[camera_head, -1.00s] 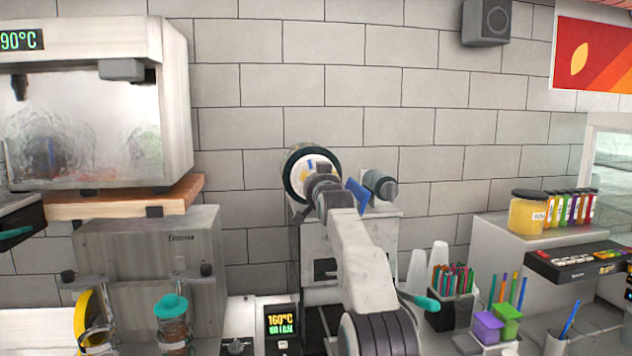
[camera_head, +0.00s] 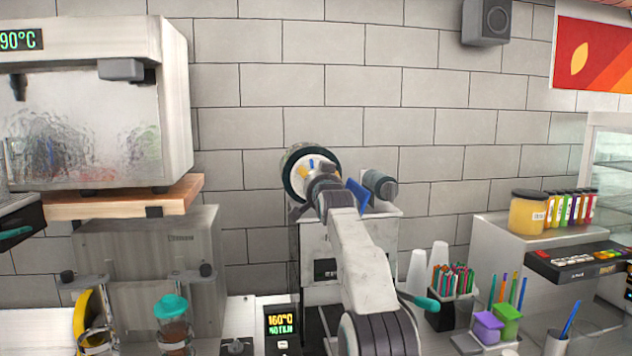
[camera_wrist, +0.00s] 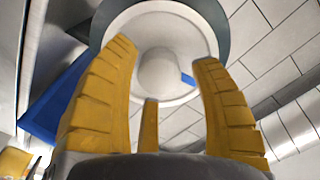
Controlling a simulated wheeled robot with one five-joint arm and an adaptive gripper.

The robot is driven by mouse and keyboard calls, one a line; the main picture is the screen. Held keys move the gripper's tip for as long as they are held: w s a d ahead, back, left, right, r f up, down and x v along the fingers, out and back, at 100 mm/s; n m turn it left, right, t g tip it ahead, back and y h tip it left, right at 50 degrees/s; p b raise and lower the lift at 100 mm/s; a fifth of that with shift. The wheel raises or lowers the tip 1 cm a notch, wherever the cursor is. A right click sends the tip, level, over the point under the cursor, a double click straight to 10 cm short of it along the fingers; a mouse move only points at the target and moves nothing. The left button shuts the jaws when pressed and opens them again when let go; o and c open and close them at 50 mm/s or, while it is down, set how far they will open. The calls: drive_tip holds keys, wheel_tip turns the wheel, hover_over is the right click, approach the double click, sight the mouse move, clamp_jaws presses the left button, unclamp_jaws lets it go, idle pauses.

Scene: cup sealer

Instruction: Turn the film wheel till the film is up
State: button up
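The film wheel (camera_head: 296,185) is a round spool with a dark rim and pale face, high on the cup sealer (camera_head: 314,240). In the wrist view the wheel's white disc (camera_wrist: 165,22) faces me, with a rounded hub (camera_wrist: 162,72) and a small blue mark. My gripper (camera_wrist: 164,56) has its yellow fingers spread on either side of the hub, with visible gaps. It holds nothing that I can see. In the head view my gripper and arm cover part of the wheel. The sealer's display (camera_head: 281,321) shows 160°C above a green line that seems to read NO FILM.
A second, smaller roller (camera_head: 380,184) and a blue plate (camera_head: 357,196) sit right of the wheel. A teal-tipped handle (camera_head: 427,303) sticks out to the right.

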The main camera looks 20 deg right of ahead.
drive_tip(key=shift+o, duration=0.4)
drive_tip(key=shift+s, duration=0.15)
drive_tip(key=v, duration=1.1)
drive_tip(key=shift+s, duration=0.35)
drive_tip(key=shift+a, duration=0.15)
idle(0.4)
